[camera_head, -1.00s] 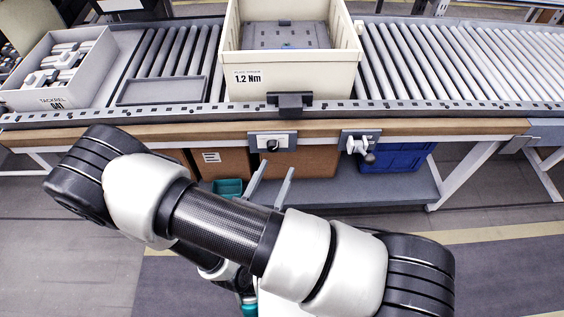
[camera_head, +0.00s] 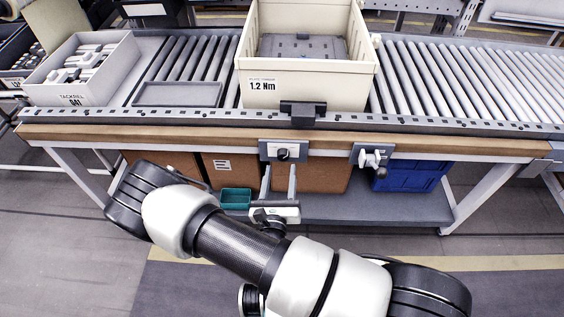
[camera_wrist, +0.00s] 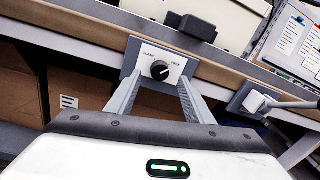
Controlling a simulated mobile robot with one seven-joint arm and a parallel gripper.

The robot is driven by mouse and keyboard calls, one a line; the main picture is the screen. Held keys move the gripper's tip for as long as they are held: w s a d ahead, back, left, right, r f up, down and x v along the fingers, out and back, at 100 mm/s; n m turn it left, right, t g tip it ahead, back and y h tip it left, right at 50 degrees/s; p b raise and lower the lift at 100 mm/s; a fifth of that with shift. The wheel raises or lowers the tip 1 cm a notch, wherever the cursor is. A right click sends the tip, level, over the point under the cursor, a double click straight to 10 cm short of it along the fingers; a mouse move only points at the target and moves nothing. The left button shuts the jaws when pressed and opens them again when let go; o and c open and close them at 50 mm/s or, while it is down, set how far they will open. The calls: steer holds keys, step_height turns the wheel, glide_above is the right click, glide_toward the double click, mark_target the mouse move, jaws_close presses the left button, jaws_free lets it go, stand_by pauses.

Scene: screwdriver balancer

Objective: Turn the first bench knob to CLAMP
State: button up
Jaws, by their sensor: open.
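The first bench knob (camera_head: 283,154) is a round black dial on a white-faced panel (camera_wrist: 146,59) at the bench's front edge. In the wrist view the knob (camera_wrist: 160,70) sits roughly centred between my fingers, with CLAMP printed at its upper left and another label, hard to read, at its upper right. A pale mark shows on the knob, its exact pointing hard to tell. My gripper (camera_head: 279,177) is open and empty, just below the panel in the head view. In the wrist view my gripper (camera_wrist: 158,98) has one finger on each side below the knob, with no clear contact.
A second panel with a protruding handle (camera_head: 372,158) is right of the first. A cream bin (camera_head: 305,84) marked 1.2 Nm stands on the roller conveyor above. Under the bench are cardboard boxes (camera_head: 325,178), a blue crate (camera_head: 410,177) and a teal bin (camera_head: 235,198).

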mark_target(282, 158)
steer(key=w, duration=0.5)
steer(key=shift+d, duration=0.25)
steer(key=c, duration=1)
steer(key=shift+c, duration=0.2)
